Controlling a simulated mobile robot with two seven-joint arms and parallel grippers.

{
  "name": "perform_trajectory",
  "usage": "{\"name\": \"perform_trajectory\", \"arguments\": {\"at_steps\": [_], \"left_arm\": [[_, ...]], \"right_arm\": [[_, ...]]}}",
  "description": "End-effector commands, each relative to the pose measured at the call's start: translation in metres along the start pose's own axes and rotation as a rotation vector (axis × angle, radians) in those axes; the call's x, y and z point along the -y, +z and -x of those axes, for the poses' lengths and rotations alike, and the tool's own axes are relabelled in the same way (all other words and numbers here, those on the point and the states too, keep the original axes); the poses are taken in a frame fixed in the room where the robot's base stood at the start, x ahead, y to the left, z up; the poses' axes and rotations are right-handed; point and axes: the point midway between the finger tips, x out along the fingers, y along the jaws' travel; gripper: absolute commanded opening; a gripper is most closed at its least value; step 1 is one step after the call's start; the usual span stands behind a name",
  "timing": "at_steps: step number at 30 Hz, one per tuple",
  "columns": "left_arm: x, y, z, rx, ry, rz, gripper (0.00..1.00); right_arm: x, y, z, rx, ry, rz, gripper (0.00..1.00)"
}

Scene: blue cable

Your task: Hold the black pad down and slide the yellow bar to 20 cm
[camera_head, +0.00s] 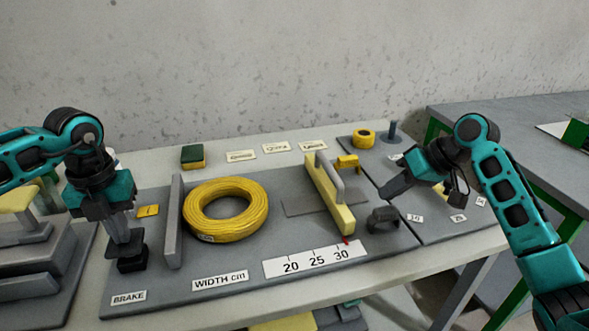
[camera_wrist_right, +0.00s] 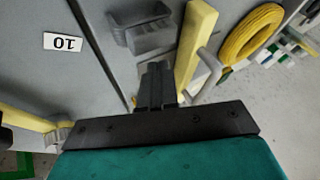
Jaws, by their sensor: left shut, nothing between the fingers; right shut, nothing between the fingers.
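The black pad (camera_head: 131,264) is at the front left of the grey board, behind the BRAKE label. My left gripper (camera_head: 124,246) is shut right over it, fingers pointing down; it looks in contact, but I cannot be sure. The yellow bar (camera_head: 330,197), with a grey handle (camera_head: 325,172), stands right of the coil. Its red pointer (camera_head: 346,240) is just right of the 30 mark on the white scale (camera_head: 315,258). My right gripper (camera_head: 388,192) is shut and empty, to the right of the bar and apart from it. The wrist view shows the bar (camera_wrist_right: 194,45) beside the fingers (camera_wrist_right: 157,80).
A yellow cable coil (camera_head: 225,210) lies between a grey upright plate (camera_head: 174,222) and the bar. A dark grey bracket (camera_head: 382,219) stands right of the bar, near my right gripper. A green and yellow sponge (camera_head: 192,157) and several cards are behind.

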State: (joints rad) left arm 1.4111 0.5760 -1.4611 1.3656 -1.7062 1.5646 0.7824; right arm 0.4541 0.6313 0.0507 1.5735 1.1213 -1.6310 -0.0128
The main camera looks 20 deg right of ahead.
Motion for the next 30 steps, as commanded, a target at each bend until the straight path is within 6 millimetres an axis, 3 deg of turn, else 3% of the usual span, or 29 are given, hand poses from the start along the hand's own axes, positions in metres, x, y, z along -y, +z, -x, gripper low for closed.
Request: {"name": "perform_trajectory", "arguments": {"at_steps": [6, 13, 30], "left_arm": [[-0.001, -0.002, -0.003, -0.007, 0.003, 0.0, 0.0], [-0.001, -0.001, -0.003, -0.006, 0.003, 0.0, 0.0], [-0.001, -0.001, -0.003, -0.006, 0.003, 0.0, 0.0]], "right_arm": [[0.001, 0.0, -0.047, 0.001, -0.002, -0.001, 0.0], [0.029, 0.0, -0.059, -0.001, 0.0, 0.001, 0.0], [0.043, 0.0, -0.066, 0.0, 0.001, 0.001, 0.0]]}}
